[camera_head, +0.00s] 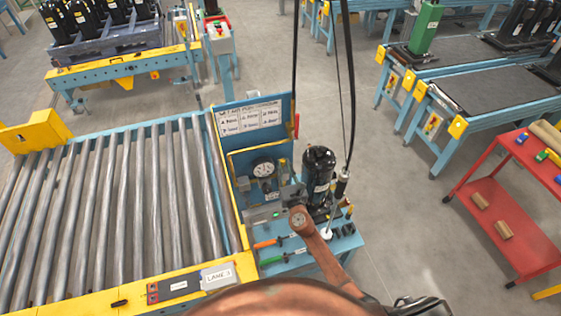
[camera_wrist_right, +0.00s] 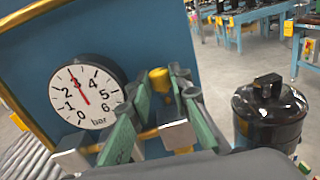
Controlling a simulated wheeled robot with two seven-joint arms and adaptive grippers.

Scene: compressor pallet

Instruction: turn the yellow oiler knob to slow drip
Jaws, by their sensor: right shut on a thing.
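The yellow oiler knob (camera_wrist_right: 159,80) shows in the right wrist view, on the blue panel just right of the round gauge (camera_wrist_right: 85,97). My right gripper (camera_wrist_right: 161,88) is shut on it, with green-padded fingers on either side. In the head view my right gripper (camera_head: 272,192) is at the small blue station below the gauge (camera_head: 264,169), and the knob is too small to make out there. My left gripper is not in view.
A black compressor (camera_head: 318,172) stands right of the gripper, with hanging cables and a tool above it. Orange (camera_head: 266,243) and green (camera_head: 272,261) handled screwdrivers lie in front. A roller conveyor (camera_head: 120,215) is at left, a red cart (camera_head: 515,220) at right.

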